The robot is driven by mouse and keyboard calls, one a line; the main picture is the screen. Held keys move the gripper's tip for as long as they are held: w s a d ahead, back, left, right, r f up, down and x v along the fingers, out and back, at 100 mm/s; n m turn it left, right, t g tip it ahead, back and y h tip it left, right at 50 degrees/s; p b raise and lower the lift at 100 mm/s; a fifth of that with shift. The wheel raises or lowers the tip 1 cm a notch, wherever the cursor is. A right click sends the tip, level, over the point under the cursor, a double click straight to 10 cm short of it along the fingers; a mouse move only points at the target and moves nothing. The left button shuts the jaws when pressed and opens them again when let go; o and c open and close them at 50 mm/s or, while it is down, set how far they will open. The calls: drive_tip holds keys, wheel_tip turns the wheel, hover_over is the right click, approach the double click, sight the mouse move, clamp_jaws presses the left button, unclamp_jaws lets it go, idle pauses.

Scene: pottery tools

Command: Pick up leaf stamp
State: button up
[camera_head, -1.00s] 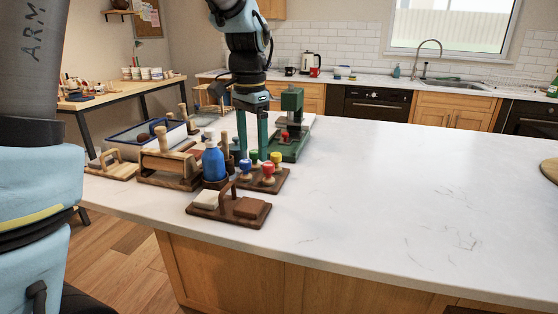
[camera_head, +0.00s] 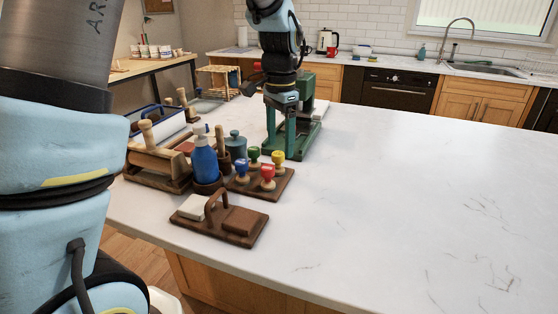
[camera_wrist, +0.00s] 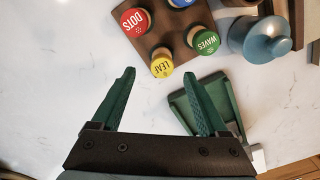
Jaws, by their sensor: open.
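The leaf stamp has a yellow top and a pale wooden base. In the head view, the leaf stamp (camera_head: 278,157) stands at the back right of a brown stamp board (camera_head: 243,188). In the wrist view, the leaf stamp (camera_wrist: 162,67) shows its "LEAF" label, on the board's edge nearest my fingers. My gripper (camera_head: 281,148) points down beside it; its green fingers are spread and empty. In the wrist view, my gripper (camera_wrist: 160,73) has the leaf stamp between its fingertips in the picture, but I cannot tell the height gap.
A green press (camera_head: 304,132) stands close behind my gripper. A blue bottle (camera_head: 205,162) is left of the board. The counter (camera_head: 400,200) is clear to the right.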

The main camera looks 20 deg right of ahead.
sight(278, 153)
drive_tip(key=shift+w+a+f+p, duration=0.1)
drive_tip(key=shift+f+p, duration=0.4)
drive_tip(key=shift+f, duration=1)
drive_tip(key=shift+a+f+p, duration=0.1)
drive_tip(key=shift+f+p, duration=0.4)
drive_tip(key=shift+f, duration=0.95)
clamp_jaws()
